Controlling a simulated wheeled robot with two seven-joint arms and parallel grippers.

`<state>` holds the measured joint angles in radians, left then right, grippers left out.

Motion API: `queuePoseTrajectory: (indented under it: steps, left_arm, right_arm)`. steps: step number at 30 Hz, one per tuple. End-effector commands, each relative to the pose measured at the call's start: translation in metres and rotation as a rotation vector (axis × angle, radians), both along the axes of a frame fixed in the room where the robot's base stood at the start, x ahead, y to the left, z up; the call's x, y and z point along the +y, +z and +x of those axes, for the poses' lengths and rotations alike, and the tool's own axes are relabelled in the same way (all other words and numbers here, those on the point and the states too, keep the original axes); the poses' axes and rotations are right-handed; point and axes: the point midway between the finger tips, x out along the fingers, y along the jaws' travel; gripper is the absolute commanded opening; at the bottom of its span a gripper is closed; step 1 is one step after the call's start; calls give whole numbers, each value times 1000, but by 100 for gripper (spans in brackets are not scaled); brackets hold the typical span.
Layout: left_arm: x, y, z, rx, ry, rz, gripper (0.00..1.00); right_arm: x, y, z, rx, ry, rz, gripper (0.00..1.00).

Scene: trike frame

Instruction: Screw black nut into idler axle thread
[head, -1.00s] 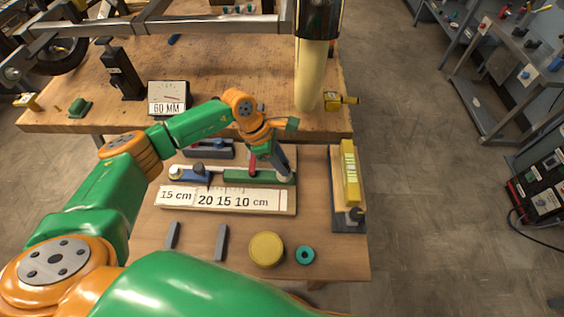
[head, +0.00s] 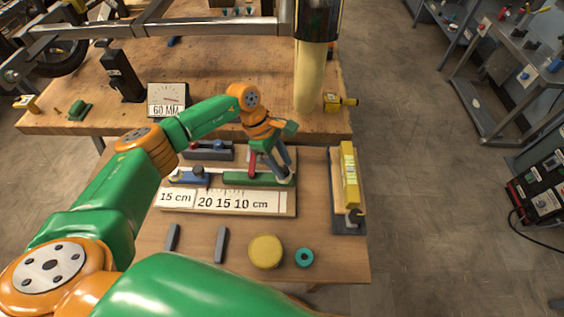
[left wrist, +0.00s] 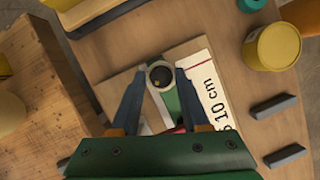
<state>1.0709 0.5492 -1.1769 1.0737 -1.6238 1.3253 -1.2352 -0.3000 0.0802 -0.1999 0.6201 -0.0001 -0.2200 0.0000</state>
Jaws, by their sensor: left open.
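My left gripper (head: 281,168) is over the right end of the green block (head: 255,179) on the small front table's fixture board. In the left wrist view its fingers (left wrist: 160,76) are open and apart. Between their tips is a pale round ring with a dark centre (left wrist: 160,75), at the end of the green block. The dark centre may be the black nut or the axle end; I cannot tell which. I cannot tell whether the fingers touch the ring. My right gripper is not in view.
A board with a printed cm scale (head: 182,198) lies along the fixture. A yellow tin (head: 266,252), a teal ring (head: 304,258) and two grey bars stand in front. A yellow level-like tool (head: 349,172) is at the right. A wooden bench (head: 225,80) is behind.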

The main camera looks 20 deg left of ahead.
Motion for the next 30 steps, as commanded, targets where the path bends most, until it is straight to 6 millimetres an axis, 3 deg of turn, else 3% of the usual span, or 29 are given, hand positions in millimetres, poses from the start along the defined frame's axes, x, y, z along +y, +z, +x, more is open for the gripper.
queuePoseTrajectory:
  steps: [6, 12, 20, 25, 30]
  left_arm:
    - [0, 0, -5, -4, 449, -1, 46]
    - [-2, 0, -6, -4, 794, 0, 46]
    - [-2, 0, -5, -3, 868, 0, 46]
    - [-2, 0, -5, -1, 867, 1, 2]
    - [-1, 0, -5, -1, 811, 2, 0]
  right_arm:
    - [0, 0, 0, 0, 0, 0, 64]
    - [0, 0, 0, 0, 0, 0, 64]
    - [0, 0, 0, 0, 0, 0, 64]
    - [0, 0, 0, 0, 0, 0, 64]
    - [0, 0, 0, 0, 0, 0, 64]
